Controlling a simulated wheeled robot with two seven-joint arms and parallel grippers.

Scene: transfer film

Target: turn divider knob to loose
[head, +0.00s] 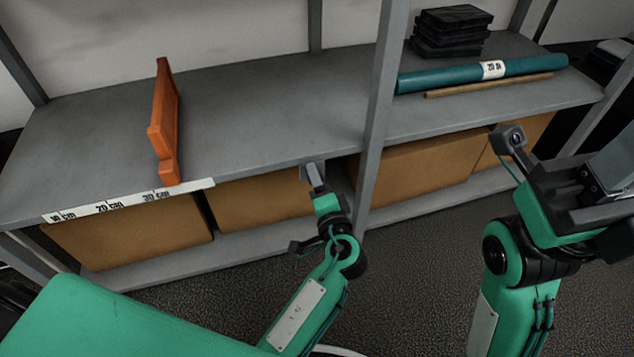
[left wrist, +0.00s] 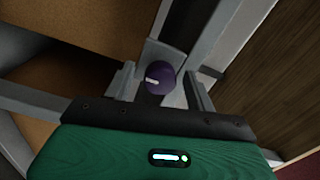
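A round dark purple knob (left wrist: 160,79) with a short white mark shows in the left wrist view. The mark points to the left of that picture. My left gripper (head: 313,177) is at the shelf's front edge, beside the upright post. Its fingers (left wrist: 161,88) stand apart on either side of the knob, with a visible gap to each side. The knob is hidden in the head view. An orange divider (head: 164,122) stands upright on the shelf at the left. My right wrist (head: 570,190) is at the right; its fingers cannot be made out clearly.
The grey shelf (head: 255,115) carries a ruler strip (head: 130,200) on its front edge. Brown boxes (head: 130,238) fill the lower level. A grey post (head: 380,110) stands right of my left gripper. A teal roll (head: 450,76), a thin stick (head: 488,85) and black cases (head: 450,30) lie beyond it.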

